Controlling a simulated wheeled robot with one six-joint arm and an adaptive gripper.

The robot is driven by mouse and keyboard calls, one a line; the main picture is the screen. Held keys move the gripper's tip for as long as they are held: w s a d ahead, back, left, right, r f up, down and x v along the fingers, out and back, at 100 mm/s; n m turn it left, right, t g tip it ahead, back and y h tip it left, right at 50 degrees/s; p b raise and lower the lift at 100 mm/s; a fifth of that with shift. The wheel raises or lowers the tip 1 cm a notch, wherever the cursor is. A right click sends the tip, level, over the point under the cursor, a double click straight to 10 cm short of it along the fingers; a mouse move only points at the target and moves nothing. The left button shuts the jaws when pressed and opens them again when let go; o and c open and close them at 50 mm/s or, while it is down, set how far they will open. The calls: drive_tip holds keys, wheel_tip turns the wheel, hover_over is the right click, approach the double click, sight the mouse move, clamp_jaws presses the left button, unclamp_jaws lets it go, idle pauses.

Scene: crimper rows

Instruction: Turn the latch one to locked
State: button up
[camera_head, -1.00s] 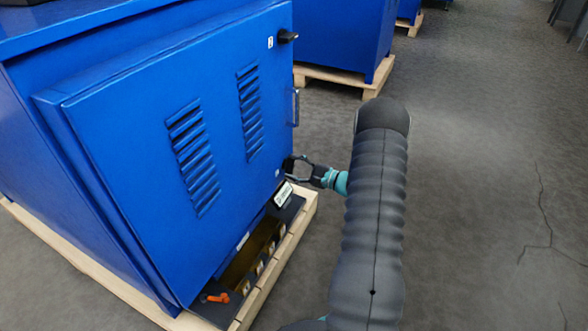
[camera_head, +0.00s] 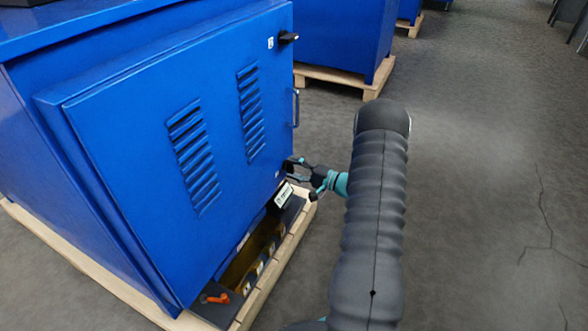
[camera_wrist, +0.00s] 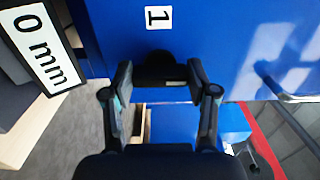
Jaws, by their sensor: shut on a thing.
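Latch one is a small black knob (camera_wrist: 160,67) on the blue cabinet door, beside a white label "1" (camera_wrist: 157,18) in the wrist view. My gripper (camera_wrist: 160,82) has its two fingers on either side of this knob and is shut on it. In the head view my gripper (camera_head: 291,164) is at the lower right edge of the blue door (camera_head: 150,140). The latch there is mostly hidden by the fingers, so its exact angle is hard to tell.
A second black latch (camera_head: 288,38) is at the door's top right, with a door handle (camera_head: 296,108) below it. A "0 mm" display (camera_wrist: 45,50) is close to my gripper. An orange lever (camera_head: 216,298) is low at the front. Grey floor is clear on the right.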

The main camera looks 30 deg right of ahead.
drive_tip(key=shift+a, duration=0.15)
drive_tip(key=o, duration=1.2)
drive_tip(key=shift+c, duration=0.2)
drive_tip(key=shift+s+d, duration=0.15)
drive_tip(key=shift+d, duration=0.05)
drive_tip(key=shift+s+d, duration=0.2)
drive_tip(key=v, duration=1.1)
drive_tip(key=shift+s, duration=0.1)
